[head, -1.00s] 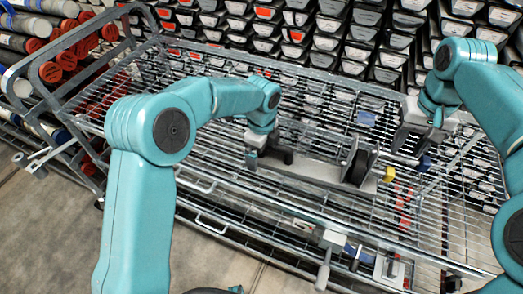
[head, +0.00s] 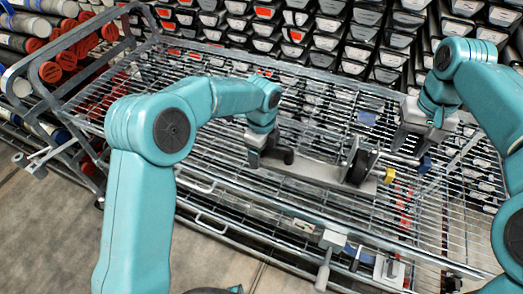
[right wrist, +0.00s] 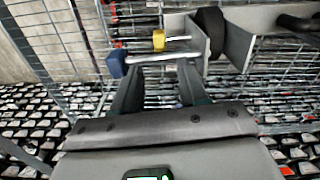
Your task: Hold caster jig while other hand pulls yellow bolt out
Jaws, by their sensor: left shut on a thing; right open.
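The caster jig (head: 315,171) is a grey plate with an upright bracket around a black caster wheel (head: 359,165). It lies on the wire cart. My left gripper (head: 254,157) is shut on its left end, by a black handle. The yellow bolt (head: 389,175) sticks out from the jig's right side; its yellow head (right wrist: 158,40) and thin shaft also show in the right wrist view. A blue-headed bolt (right wrist: 116,65) with a longer shaft is beside it. My right gripper (head: 413,148) is open and empty; its fingers (right wrist: 158,82) point toward the blue bolt's shaft, with the yellow bolt beyond.
The wire cart (head: 205,187) spans the middle. A clamp-like grey fixture (head: 390,270) and a grey-handled tool (head: 325,262) are near its front edge. Black core liners (head: 350,45) are stacked behind, and tubes with red ends (head: 50,72) are at the left.

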